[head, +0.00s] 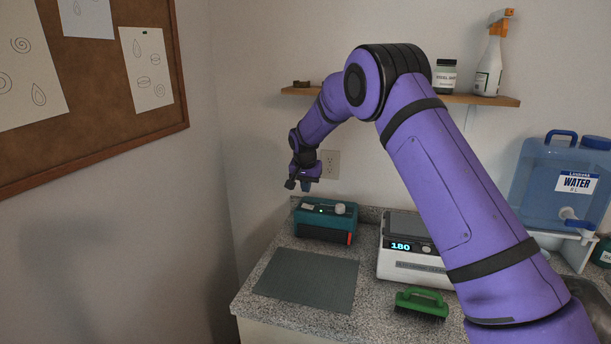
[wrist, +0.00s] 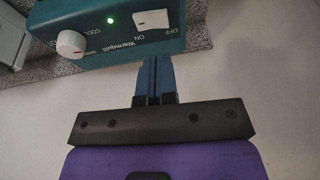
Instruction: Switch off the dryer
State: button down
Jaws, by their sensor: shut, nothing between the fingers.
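In the wrist view the dryer (wrist: 118,50) shows a lit green light, a white knob (wrist: 71,44) and a white rocker switch (wrist: 152,20) marked OFF and ON. The lettering appears upside down there. My gripper (head: 304,186) is above the dryer's rear left part, pointing down. In the wrist view its blue fingers (wrist: 155,62) are together and empty, near the dryer's edge below the switch. I cannot tell whether they touch.
A grey mat (head: 307,279) lies in front of the dryer. A white device reading 180 (head: 405,262) stands to its right, with a green-handled brush (head: 422,301) in front. A wall shelf (head: 480,99) and a water jug (head: 555,190) are farther right. The left wall is close.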

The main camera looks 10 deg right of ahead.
aim_at(305, 205)
jog(key=x, duration=0.4)
jog(key=shift+s+a+f, duration=0.25)
jog(key=shift+s+a, duration=0.05)
jog(key=shift+a, duration=0.05)
jog(key=shift+f, duration=0.25)
jog(key=shift+a, duration=0.1)
jog(key=shift+a+f, duration=0.15)
jog(key=shift+f, duration=0.2)
jog(key=shift+s+d+r, duration=0.2)
jog(key=shift+s+d, duration=0.15)
jog(key=shift+d, duration=0.4)
